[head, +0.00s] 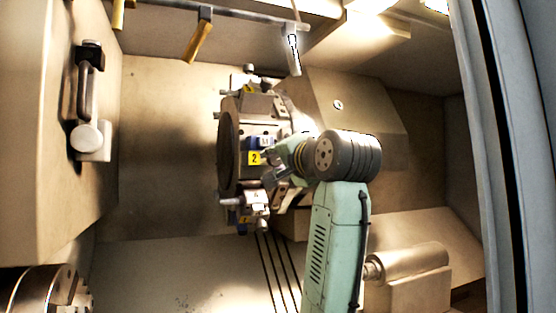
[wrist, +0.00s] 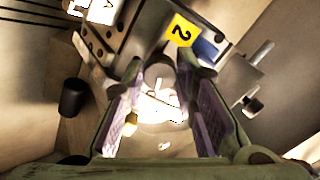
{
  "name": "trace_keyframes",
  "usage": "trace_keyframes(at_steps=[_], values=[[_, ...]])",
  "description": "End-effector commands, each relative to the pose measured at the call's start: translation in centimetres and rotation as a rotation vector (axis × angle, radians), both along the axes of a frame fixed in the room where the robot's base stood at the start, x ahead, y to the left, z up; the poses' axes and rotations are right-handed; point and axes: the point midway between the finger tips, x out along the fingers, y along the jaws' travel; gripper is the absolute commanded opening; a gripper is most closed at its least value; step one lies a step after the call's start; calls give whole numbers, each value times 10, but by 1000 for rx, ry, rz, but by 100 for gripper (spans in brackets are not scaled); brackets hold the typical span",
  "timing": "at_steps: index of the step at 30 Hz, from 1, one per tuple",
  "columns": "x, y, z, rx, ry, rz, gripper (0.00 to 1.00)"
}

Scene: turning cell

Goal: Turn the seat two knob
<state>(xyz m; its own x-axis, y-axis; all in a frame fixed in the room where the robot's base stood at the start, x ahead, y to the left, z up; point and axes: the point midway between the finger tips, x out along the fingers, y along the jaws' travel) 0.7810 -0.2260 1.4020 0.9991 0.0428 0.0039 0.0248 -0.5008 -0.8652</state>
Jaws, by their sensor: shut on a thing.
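The turret (head: 229,150) in the machine carries a yellow label with a 2 (head: 254,158) on its near side. The label also shows at the top of the wrist view (wrist: 181,30). Just below it in that view is the grey, round seat two knob (wrist: 159,68). My gripper (head: 272,174) reaches the turret from the right, just beside the label. In the wrist view its two purple-padded fingers stand on either side of the knob, shut on it. The knob is hidden by my gripper in the head view, and its turn angle cannot be told.
Other tool holders stick out of the turret, one below the label (head: 257,198). A dark cylinder (wrist: 73,97) is left of my fingers in the wrist view. A chuck (head: 45,290) is at lower left, a tailstock (head: 415,262) at lower right. Yellow-handled tools (head: 199,42) hang above.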

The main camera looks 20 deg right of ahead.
Motion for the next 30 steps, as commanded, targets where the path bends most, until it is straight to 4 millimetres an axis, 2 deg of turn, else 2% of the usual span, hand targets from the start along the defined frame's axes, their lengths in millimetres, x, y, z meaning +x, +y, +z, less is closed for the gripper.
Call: trace_keyframes(at_steps=[12,30], values=[[0,0,0,246,10,2,0],[0,-1,0,302,10,0,0]])
